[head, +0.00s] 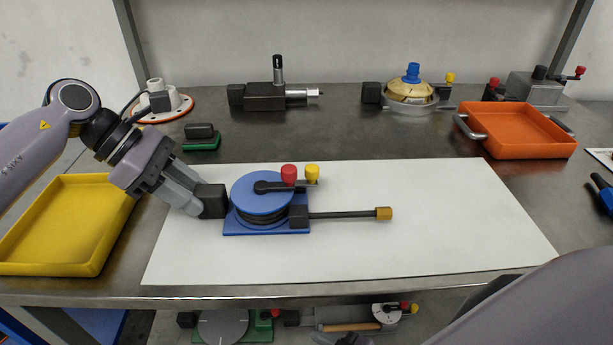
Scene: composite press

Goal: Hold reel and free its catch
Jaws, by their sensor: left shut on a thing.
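The blue reel (262,194) sits on a blue base plate on the white mat (440,240). A dark crank arm on top carries a red knob (289,174), with a yellow knob (312,173) just right of it. A dark rod with a brass-coloured end (383,214) reaches right from a black block (299,216) at the base. A black block (211,201) is at the reel's left side. My left gripper (195,205) is shut on this block, its fingers partly hiding it. My right arm shows at bottom right; its gripper cannot be made out.
A yellow tray (95,263) is at the left and an orange tray (515,148) at the back right. Several devices stand along the back, including a black clamp (265,97) and a blue-knobbed one (411,90). The mat's right half is clear.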

